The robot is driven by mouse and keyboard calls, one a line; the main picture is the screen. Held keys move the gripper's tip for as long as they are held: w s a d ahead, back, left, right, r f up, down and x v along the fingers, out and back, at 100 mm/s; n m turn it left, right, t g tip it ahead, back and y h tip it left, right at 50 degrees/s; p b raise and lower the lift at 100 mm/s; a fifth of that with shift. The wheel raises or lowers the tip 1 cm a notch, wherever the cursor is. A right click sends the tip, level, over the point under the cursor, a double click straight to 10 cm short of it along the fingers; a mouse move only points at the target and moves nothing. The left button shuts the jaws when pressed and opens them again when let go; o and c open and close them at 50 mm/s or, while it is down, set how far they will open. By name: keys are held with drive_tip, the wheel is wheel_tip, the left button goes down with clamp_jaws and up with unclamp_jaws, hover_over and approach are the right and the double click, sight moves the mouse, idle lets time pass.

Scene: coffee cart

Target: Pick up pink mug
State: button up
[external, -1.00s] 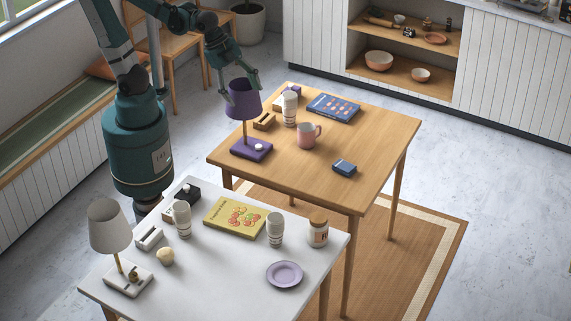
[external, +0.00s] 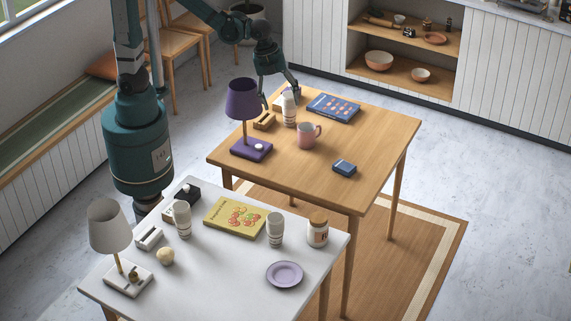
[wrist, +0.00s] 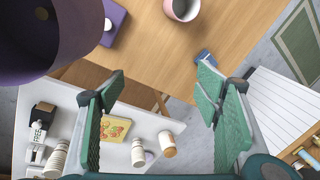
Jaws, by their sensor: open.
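The pink mug (external: 305,137) stands upright on the wooden table, its handle toward the right in the external view. In the wrist view the pink mug (wrist: 183,8) is at the top edge, partly cut off, and I look down into its opening. My gripper (external: 280,94) is open and empty near the table's back left edge, beyond the mug and apart from it. In the wrist view the fingers of my gripper (wrist: 160,78) are spread wide with nothing between them.
A purple lamp (external: 243,100) stands left of the mug, and a cup stack (external: 289,110) stands close to my gripper. A blue book (external: 334,107) and small blue box (external: 344,167) lie nearby. The table's right side is clear. A white table (external: 225,270) stands in front.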

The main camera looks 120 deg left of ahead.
drive_tip(key=w+a+f+m+g, duration=0.1)
drive_tip(key=w+a+f+m, duration=0.2)
drive_tip(key=a+f, duration=0.4)
drive_tip(key=m+g, duration=0.1)
drive_tip(key=m, duration=0.3)
hover_over(307, 123)
drive_tip(key=w+d, duration=0.1)
drive_tip(key=d, duration=0.2)
wheel_tip(307, 123, down, 8)
drive_tip(key=shift+h+p, duration=0.3)
drive_tip(key=shift+h, duration=0.1)
drive_tip(key=shift+w+a+f, duration=0.1)
drive_tip(key=shift+f, duration=0.1)
drive_tip(key=shift+f, duration=1.2)
drive_tip(key=shift+w+a+f+b, duration=0.15)
drive_tip(key=shift+f+b, duration=0.65)
drive_tip(key=shift+f, duration=1.8)
drive_tip(key=shift+c, duration=0.3)
drive_tip(key=c, duration=1.1)
